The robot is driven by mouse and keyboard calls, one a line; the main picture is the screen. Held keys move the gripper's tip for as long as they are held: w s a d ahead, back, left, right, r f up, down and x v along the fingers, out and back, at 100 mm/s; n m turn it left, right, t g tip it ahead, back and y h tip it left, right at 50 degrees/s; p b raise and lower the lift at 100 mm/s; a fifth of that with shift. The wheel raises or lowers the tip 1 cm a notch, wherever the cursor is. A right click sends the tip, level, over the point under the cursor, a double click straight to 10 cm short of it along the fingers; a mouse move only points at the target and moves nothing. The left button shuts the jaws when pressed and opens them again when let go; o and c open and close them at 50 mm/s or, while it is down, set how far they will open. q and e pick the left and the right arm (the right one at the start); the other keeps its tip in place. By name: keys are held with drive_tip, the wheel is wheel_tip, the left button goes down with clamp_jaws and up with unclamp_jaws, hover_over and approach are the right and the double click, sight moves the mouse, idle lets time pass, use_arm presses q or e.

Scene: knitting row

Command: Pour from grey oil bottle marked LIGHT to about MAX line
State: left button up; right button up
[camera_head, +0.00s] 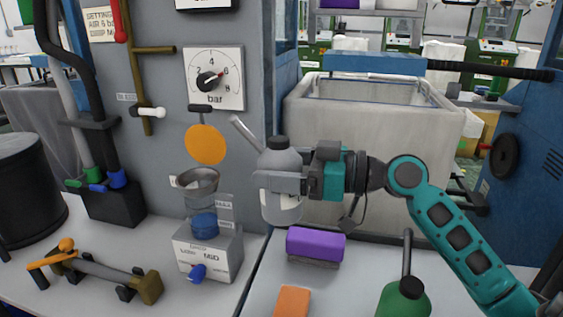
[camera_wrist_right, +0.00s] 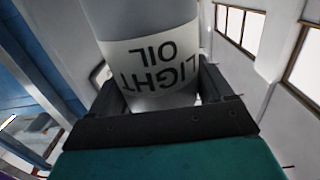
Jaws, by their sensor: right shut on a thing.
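The grey oil bottle (camera_head: 280,160) is upright in my right gripper (camera_head: 282,184), just right of the oil cup, with its thin spout pointing up and left. In the right wrist view its label reads LIGHT OIL (camera_wrist_right: 160,62), upside down, with gripper fingers on both sides. The clear oil cup (camera_head: 222,206) stands on a grey block, with a metal funnel-like rim (camera_head: 198,181) on top and blue contents low inside. Small labels sit on its right side, too small to read surely. The spout tip is above and right of the rim, apart from it. My left gripper is not in view.
An orange disc (camera_head: 205,144) hangs above the cup, below a pressure dial (camera_head: 213,78). A purple block (camera_head: 316,244), an orange block (camera_head: 292,302) and a green bottle (camera_head: 404,300) stand in front. A pale bin (camera_head: 365,130) is behind the arm.

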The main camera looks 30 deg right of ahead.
drive_tip(key=shift+w+a+f+g+h+p, duration=0.1)
drive_tip(key=shift+w+a+g+h+p, duration=0.5)
drive_tip(key=shift+p, duration=1.5)
drive_tip(key=p, duration=0.2)
drive_tip(key=w+p, duration=0.1)
drive_tip(key=shift+w+a+f+g+h+p, duration=0.15)
drive_tip(key=shift+a+g+h+p, duration=0.15)
drive_tip(key=shift+g+p, duration=0.1)
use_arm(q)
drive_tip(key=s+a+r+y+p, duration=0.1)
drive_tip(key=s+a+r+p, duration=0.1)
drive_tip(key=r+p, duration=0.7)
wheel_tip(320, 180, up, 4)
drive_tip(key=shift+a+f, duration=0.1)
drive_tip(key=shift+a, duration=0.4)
use_arm(e)
drive_tip(key=w+a+f+g+h, duration=0.1)
drive_tip(key=w+a+f+m+g+h, duration=0.1)
drive_tip(key=g+h, duration=0.1)
drive_tip(key=shift+w+g, duration=0.3)
drive_tip(key=shift+w, duration=0.05)
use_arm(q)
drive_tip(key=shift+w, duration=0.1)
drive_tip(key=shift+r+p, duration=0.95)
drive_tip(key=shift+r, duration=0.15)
use_arm(e)
drive_tip(key=shift+r+g, duration=0.4)
